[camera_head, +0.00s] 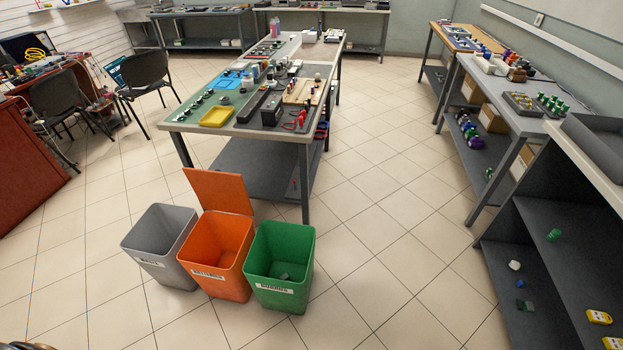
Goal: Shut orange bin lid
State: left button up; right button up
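The orange bin (222,262) stands on the floor between a grey bin and a green bin. Its orange lid (219,191) is open, standing up at the bin's back edge and leaning slightly back. The inside of the orange bin looks empty. A white label is on its front, too small to read surely. Neither of my grippers can be made out in the head view.
The grey bin (160,247) and green bin (279,266) stand close on either side, both open; the green one holds a small dark object. A cluttered workbench (190,122) stands behind. Shelving (530,215) is at the right. Tiled floor (390,250) between is clear.

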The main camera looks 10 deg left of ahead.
aim_at(216, 189)
jog(key=i+l+z, duration=0.35)
jog(key=i+l, duration=0.15)
jog(key=i+l+z, duration=0.35)
jog(key=i, duration=0.3)
jog(key=i+j+u, duration=0.1)
jog(key=i+u, duration=0.15)
jog(key=u, duration=0.15)
jog(key=i+u, duration=0.3)
jog(key=u, duration=0.15)
jog(key=i+l+u, duration=0.1)
jog(key=i+u, duration=0.15)
jog(key=u, duration=0.15)
jog(key=i+l+u, duration=0.2)
jog(key=u, duration=0.2)
jog(key=i+l+u, duration=0.25)
jog(key=u, duration=0.2)
jog(key=i+l+u, duration=0.2)
jog(key=u, duration=0.25)
jog(key=i+l+u, duration=0.25)
jog(key=u, duration=0.15)
jog(key=i+l+u, duration=0.15)
jog(key=l+u, duration=0.3)
jog(key=i+l+u, duration=0.15)
jog(key=l+u, duration=0.15)
jog(key=u, duration=0.15)
jog(key=l+u, duration=0.45)
